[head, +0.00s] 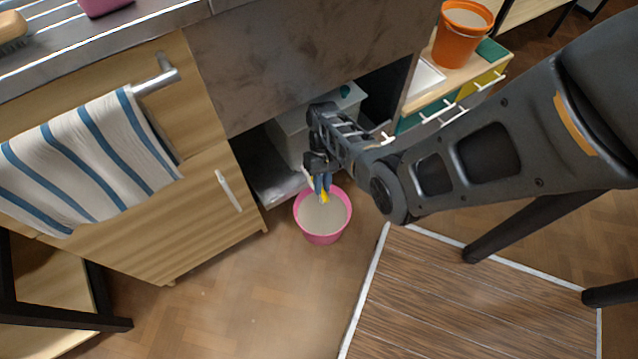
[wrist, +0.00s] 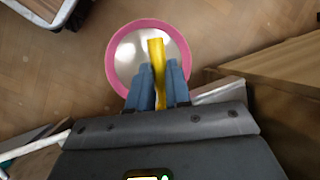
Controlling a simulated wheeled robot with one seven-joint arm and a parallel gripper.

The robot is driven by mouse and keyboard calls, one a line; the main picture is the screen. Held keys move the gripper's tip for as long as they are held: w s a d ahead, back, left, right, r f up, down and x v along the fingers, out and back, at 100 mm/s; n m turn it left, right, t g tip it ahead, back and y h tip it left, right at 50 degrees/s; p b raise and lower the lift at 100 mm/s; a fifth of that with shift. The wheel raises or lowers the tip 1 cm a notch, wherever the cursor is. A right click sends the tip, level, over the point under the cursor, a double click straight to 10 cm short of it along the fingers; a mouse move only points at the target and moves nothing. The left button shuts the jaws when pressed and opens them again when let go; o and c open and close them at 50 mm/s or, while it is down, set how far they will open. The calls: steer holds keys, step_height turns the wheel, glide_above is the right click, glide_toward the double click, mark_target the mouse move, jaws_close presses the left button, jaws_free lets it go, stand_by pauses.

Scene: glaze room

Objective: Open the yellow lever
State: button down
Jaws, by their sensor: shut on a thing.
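The yellow lever (wrist: 157,62) shows in the wrist view as a short yellow bar running up between my two blue fingertips. My gripper (wrist: 159,84) is shut on it. In the head view the lever (head: 324,197) is a small yellow bit below the blue fingers of my gripper (head: 321,183), in front of the open cabinet bay. A pink bucket (head: 320,238) with pale contents stands on the floor just below the lever. What the lever is fixed to is hidden by my gripper and wrist.
A light wood cabinet door (head: 215,205) with a white handle is left of the bay. A striped towel (head: 85,160) hangs from a bar above it. An orange bucket (head: 461,34) stands on a drawer unit at upper right. A brown mat (head: 450,300) lies at lower right.

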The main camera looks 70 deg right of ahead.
steer(key=shift+s+d+n+g, duration=0.15)
steer(key=shift+d+n+g, duration=0.2)
steer(key=shift+n, duration=0.55)
steer(key=c, duration=1.1)
jaws_free()
steer(key=shift+o, duration=0.2)
steer(key=shift+a, duration=0.1)
